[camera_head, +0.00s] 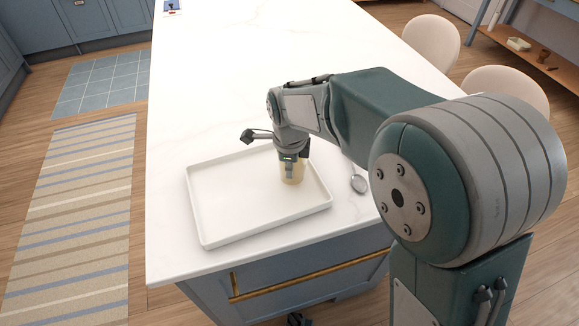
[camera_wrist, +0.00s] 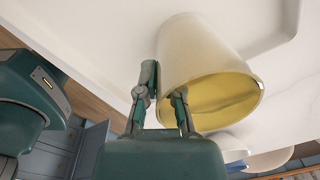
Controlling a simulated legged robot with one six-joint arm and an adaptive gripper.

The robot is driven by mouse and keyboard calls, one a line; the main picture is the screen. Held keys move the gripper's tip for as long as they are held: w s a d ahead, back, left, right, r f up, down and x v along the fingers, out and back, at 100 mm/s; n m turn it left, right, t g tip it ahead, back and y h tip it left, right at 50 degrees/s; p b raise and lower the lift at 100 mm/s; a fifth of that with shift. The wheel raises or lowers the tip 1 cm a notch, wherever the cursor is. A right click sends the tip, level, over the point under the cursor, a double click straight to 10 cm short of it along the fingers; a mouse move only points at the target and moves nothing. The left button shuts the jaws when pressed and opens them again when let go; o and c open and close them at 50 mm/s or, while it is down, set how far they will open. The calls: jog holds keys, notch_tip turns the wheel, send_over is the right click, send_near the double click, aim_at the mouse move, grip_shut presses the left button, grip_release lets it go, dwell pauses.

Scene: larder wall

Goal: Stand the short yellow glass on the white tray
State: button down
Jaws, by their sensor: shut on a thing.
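The short yellow glass (camera_head: 293,175) is under my gripper (camera_head: 288,166) in the head view, over the right part of the white tray (camera_head: 220,232). In the wrist view the glass (camera_wrist: 200,50) is large, pale outside and yellow inside, with its rim towards the camera. My gripper (camera_wrist: 163,85) is shut on the glass at its left side; I cannot tell whether one finger is inside the rim. The glass looks about upright in the head view. I cannot tell whether its base touches the tray.
A metal spoon-like utensil (camera_head: 358,183) lies on the white counter (camera_head: 230,80) just right of the tray. The rest of the counter behind the tray is mostly clear. Pale stools (camera_head: 432,42) stand at the right side. A blue drawer front with a brass handle (camera_head: 300,280) is below the front edge.

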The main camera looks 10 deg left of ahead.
jog(key=shift+d, duration=0.1)
jog(key=c, duration=0.8)
grip_release()
notch_tip(320, 180, up, 12)
jog(key=shift+s, duration=0.35)
jog(key=shift+r, duration=0.1)
